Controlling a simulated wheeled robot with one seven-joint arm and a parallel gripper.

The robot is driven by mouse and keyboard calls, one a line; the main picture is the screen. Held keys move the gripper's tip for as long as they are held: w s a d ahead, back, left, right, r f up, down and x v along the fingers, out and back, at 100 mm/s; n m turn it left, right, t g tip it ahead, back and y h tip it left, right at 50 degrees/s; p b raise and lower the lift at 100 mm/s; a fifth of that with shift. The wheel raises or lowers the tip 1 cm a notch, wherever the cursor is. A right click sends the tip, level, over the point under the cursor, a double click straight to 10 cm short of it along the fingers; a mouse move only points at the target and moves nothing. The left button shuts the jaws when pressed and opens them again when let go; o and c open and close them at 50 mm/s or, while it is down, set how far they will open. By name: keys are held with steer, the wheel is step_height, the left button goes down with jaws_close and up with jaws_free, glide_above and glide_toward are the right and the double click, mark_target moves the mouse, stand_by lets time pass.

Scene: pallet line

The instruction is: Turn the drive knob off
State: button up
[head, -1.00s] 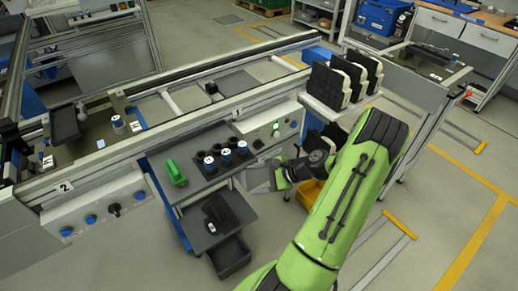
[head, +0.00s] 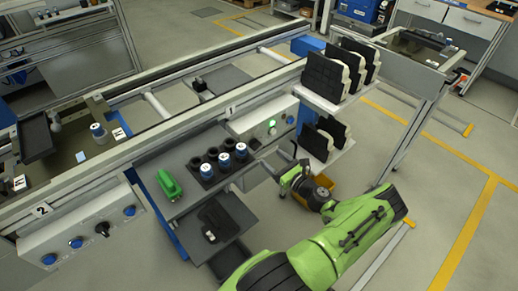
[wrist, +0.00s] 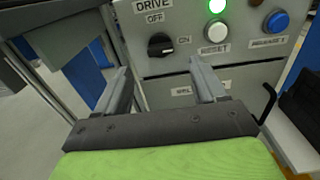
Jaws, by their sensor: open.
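The black drive knob (wrist: 160,45) is on a grey control panel (wrist: 148,92), under the labels DRIVE and OFF, with ON at its right. Its grip bar seems to lie roughly sideways toward ON. In the head view the knob (head: 254,143) is a small dark spot on the panel. My gripper (wrist: 160,86) is open and empty, its two fingers pointing at the panel below the knob, one on each side of the knob's line. The fingers look apart from the knob. In the head view my wrist is in front of and right of the panel, with the fingertips hard to make out.
A lit green lamp (wrist: 217,5), a white reset button (wrist: 216,32) and a blue button (wrist: 277,21) sit right of the knob. A grey shelf (head: 175,190) with a green part and several cylinders stands left. A rack with black parts (head: 334,76) stands right.

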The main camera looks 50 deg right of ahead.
mark_target(258, 147)
steer(key=b+x, duration=0.1)
steer(key=x, duration=0.7)
steer(key=c, duration=1.1)
steer(key=shift+o, duration=0.2)
